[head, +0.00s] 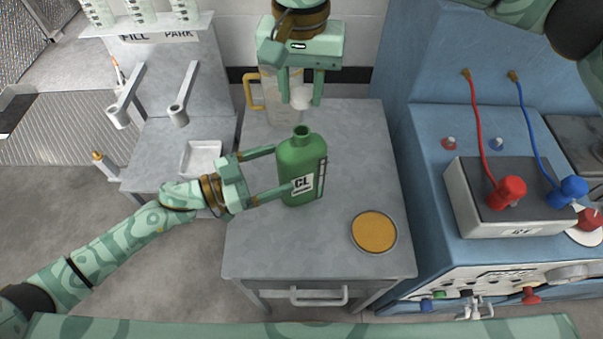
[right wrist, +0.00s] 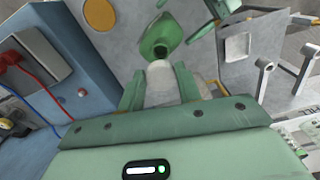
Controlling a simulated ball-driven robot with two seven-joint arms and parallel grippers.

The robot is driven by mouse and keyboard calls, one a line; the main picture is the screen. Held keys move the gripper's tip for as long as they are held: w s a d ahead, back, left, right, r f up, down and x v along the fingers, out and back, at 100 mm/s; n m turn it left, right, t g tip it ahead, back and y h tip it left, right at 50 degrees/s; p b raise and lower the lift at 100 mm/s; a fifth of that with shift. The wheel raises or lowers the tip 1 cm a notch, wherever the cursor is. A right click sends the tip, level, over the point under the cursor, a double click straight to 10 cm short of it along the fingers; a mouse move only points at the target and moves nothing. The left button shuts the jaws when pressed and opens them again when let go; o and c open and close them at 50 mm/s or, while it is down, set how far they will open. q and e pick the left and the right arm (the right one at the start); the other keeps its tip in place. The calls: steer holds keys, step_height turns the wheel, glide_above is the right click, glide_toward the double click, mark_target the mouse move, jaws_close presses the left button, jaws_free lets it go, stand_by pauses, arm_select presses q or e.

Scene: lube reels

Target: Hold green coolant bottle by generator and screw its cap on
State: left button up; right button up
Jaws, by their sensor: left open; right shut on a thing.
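The green coolant bottle (head: 298,168) stands upright and uncapped on the grey table, with a "CL" label on its front. My left gripper (head: 266,170) is open, its two fingers reaching to the bottle's left side, one behind and one in front. My right gripper (head: 301,101) points down behind the bottle and is shut on the white cap (head: 300,96), above and apart from the bottle's neck. The right wrist view shows the cap (right wrist: 160,80) between the fingers, with the green bottle (right wrist: 160,38) beyond it. The blue generator (head: 440,185) stands to the right.
A clear jug (head: 268,95) with a yellow handle stands at the table's back left. An orange round pad (head: 374,232) lies at the front right. A grey battery (head: 515,200) with red and blue clamps sits on the generator. The table's front left is clear.

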mark_target(295, 162)
arm_select(q)
steer(key=shift+x, duration=2.7)
steer(key=shift+c, duration=0.3)
steer(key=c, duration=1.4)
arm_select(e)
steer(key=shift+f, duration=2.45)
steer(key=shift+f, duration=0.9)
steer(key=shift+f, duration=0.5)
